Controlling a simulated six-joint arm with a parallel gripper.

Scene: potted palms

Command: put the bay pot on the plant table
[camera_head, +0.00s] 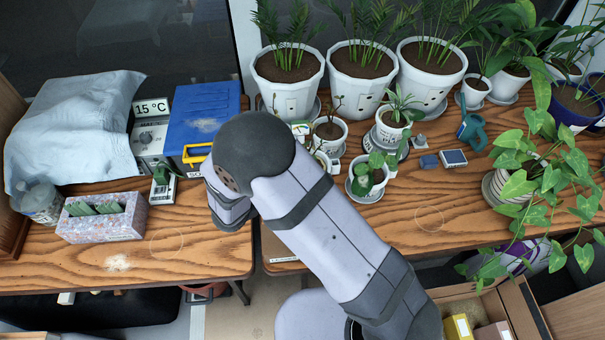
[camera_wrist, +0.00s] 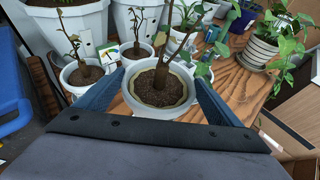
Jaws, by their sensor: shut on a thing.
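In the wrist view my gripper (camera_wrist: 157,98) has one finger on each side of a white pot (camera_wrist: 190,112) and is shut on it. The pot holds dark soil and a thin woody stem, and I take it to be the bay pot. It looks upright, but its base is hidden, so I cannot tell if it touches anything. In the head view my arm hides the gripper and this pot. The plant table (camera_head: 420,216) is the wooden table on the right, with many plants on it.
Large white palm pots (camera_head: 287,97) line the back, with small pots such as one holding a seedling (camera_head: 329,146) before them. A trailing plant (camera_head: 552,183) stands at right. The plant table's front middle is clear.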

